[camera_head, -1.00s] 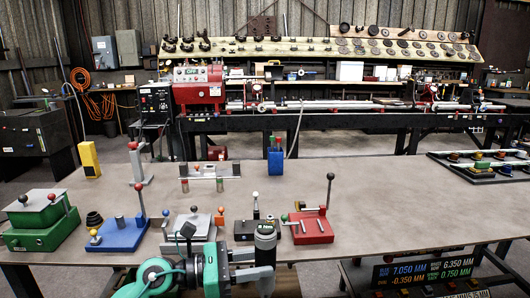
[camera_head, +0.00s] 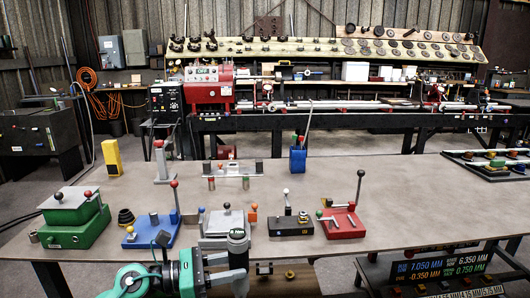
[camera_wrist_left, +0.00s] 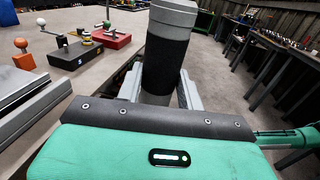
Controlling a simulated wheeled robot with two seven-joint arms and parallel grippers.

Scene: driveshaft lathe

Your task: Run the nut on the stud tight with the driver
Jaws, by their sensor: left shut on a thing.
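My left gripper (camera_head: 240,258) is shut on the driver (camera_head: 237,240), a dark upright cylinder with a grey top. It is held at the front edge of the bench, in front of a grey plate fixture (camera_head: 222,222). In the left wrist view the driver (camera_wrist_left: 166,58) stands between the fingers, and its lower end is hidden by the gripper body. A black block fixture (camera_head: 290,227) with small knobs sits to the right of the driver. I cannot make out the nut and the stud for certain. My right gripper is not in view.
A red fixture (camera_head: 341,224) with an upright lever stands right of the black block. A blue fixture (camera_head: 152,236) and a green box (camera_head: 75,222) stand to the left. The bench (camera_head: 400,195) is clear at the middle right.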

